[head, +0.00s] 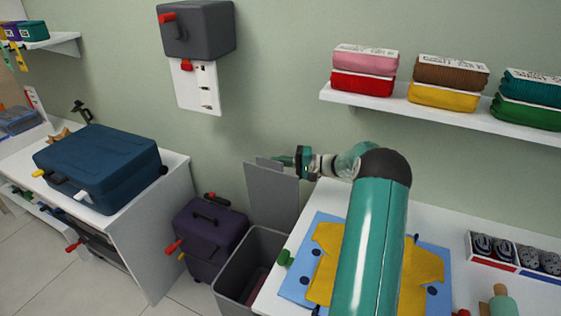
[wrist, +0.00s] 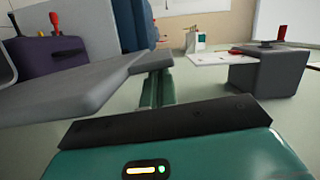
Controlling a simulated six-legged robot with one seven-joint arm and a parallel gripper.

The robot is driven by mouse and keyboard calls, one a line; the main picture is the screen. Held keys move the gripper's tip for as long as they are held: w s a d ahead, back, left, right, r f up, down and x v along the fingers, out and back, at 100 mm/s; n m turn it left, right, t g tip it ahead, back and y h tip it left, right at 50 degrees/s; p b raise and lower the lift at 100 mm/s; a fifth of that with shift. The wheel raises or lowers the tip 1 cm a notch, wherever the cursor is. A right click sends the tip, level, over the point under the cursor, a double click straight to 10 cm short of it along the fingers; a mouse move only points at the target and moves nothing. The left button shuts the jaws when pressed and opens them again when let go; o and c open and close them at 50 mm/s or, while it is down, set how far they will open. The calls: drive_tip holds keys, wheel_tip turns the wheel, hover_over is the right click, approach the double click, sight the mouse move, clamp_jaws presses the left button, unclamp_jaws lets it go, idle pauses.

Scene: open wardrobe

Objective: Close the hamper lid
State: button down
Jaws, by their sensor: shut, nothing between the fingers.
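The grey hamper (head: 247,268) stands on the floor left of the white table, with its mouth open and something dark reddish inside. Its lid (head: 270,198) stands upright at the back of the hamper, near the wall. My gripper (head: 283,161) is at the lid's top edge, pointing left, with its fingers shut and empty. In the wrist view the shut green fingers (wrist: 157,90) lie close beside a grey slab (wrist: 90,88) that looks like the lid. I cannot tell whether they touch it.
A purple suitcase (head: 208,238) stands left of the hamper. A blue suitcase (head: 100,165) lies on a white cabinet. A dark box (head: 198,30) hangs on the wall above. A yellow shirt (head: 325,240) lies on the table under my arm. A shelf (head: 440,115) holds folded cloths.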

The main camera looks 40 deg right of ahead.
drive_tip(key=shift+a, duration=0.1)
drive_tip(key=s+a+f+n+h, duration=0.1)
drive_tip(key=s+a+f+n, duration=0.2)
drive_tip(key=a, duration=0.7)
drive_tip(key=s+a+f+n+h, duration=0.1)
drive_tip(key=s+a+f+n, duration=0.2)
drive_tip(key=s+a+f, duration=0.3)
drive_tip(key=shift+s+a+n, duration=0.4)
drive_tip(key=shift+s+a, duration=0.9)
drive_tip(key=shift+a, duration=0.55)
